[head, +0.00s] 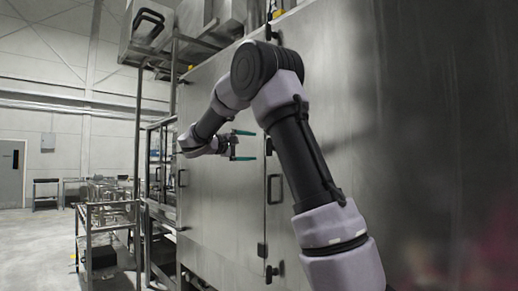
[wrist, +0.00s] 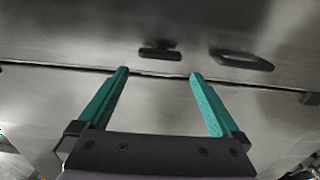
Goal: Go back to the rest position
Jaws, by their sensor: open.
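My gripper (head: 243,145) is open and empty in front of the steel panels of the tunnel washer (head: 215,205). Its two green fingers are spread apart and point to the right in the head view. In the wrist view my gripper (wrist: 158,75) faces the steel panels, with a dark seam between them just beyond the fingertips. A black latch (wrist: 160,53) and a black handle (wrist: 241,60) show past the fingertips. Nothing is between the fingers. I cannot tell how far the fingertips are from the panel.
A black door handle (head: 274,188) and a hinge-like fitting (head: 271,273) stick out from the washer front. A metal cart (head: 108,236) stands at the left beside a steel frame (head: 138,150). Open floor (head: 38,250) lies at the far left, with a grey door (head: 11,174) behind.

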